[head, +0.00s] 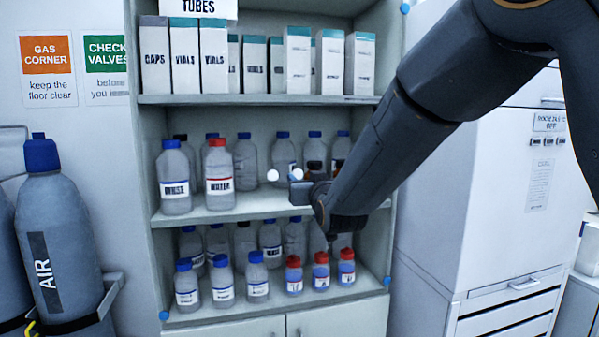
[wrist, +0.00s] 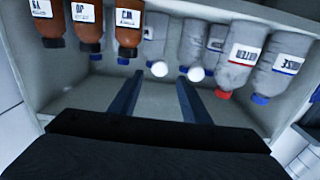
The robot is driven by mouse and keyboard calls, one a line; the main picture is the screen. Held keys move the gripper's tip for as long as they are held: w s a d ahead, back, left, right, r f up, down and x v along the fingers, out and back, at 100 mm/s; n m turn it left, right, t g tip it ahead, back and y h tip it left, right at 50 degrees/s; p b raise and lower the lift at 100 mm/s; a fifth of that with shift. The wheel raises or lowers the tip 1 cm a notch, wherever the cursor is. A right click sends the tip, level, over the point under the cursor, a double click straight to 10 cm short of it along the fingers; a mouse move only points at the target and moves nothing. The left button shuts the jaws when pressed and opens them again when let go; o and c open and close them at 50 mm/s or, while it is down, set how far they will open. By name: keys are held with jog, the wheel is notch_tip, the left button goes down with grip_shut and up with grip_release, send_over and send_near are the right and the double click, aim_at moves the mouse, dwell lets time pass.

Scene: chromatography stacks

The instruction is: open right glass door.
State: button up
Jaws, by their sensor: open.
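Two small white round knobs show at the middle of the shelf cabinet (head: 144,200), the left knob (head: 272,175) and the right knob (head: 297,174). The glass itself is too clear to make out; the close-set knobs suggest that both doors are closed. My gripper (head: 304,183) is open at the right knob. In the wrist view, which is upside down, the right knob (wrist: 160,69) lies in line between the open fingertips (wrist: 160,77). The left knob (wrist: 196,74) is outside the fingers. I cannot tell whether the fingers reach around the right knob.
Bottles and boxes (head: 298,60) fill the shelves. Blue discs (head: 387,281) mark the cabinet's corners. A grey AIR cylinder (head: 58,240) stands at the left. A white unit with drawers (head: 500,200) stands to the right of the cabinet.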

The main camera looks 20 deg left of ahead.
aim_at(298, 174)
jog(key=shift+p+x, duration=0.85)
jog(key=shift+x, duration=1.55)
jog(key=shift+c, duration=0.3)
grip_shut()
